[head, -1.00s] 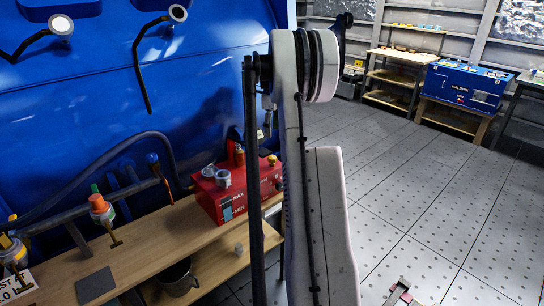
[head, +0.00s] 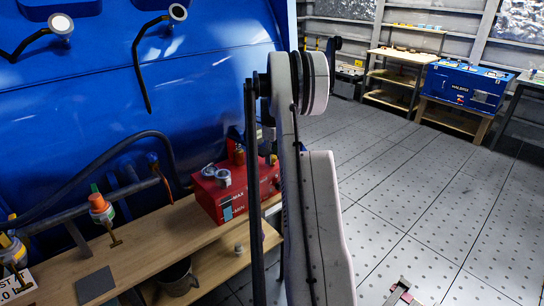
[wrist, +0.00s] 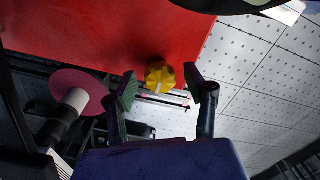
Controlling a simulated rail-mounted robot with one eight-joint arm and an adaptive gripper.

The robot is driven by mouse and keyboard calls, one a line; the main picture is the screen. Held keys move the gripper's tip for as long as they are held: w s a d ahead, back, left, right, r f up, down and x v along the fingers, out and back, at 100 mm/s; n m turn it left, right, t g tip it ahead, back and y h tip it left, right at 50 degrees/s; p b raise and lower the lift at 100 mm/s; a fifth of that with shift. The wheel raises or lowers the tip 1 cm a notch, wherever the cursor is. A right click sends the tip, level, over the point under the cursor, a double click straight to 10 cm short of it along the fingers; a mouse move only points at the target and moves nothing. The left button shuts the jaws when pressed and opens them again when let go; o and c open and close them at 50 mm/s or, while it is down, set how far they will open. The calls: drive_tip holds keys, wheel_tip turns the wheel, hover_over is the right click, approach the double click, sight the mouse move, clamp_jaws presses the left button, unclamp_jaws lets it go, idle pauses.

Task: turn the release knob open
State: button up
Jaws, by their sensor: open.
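In the wrist view a yellow lobed knob (wrist: 160,76) sits at the edge of a red surface (wrist: 110,30). I take it for the release knob; I cannot read its angle as open or closed. My gripper (wrist: 163,90) is open, with one dark finger on each side of the knob's line. The knob shows between and just beyond the fingertips, with no clear contact. In the head view the red box (head: 235,196) stands on the wooden bench, partly behind my arm, and my gripper cannot be made out there.
A pink disc on a pale and black cylinder (wrist: 78,92) is left of my gripper in the wrist view. Pipes with an orange-capped valve (head: 99,203) run along the blue wall. A blue cabinet (head: 462,85) stands far right. The tiled floor (head: 420,180) is largely clear.

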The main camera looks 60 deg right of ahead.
drive_tip(key=c, duration=1.1)
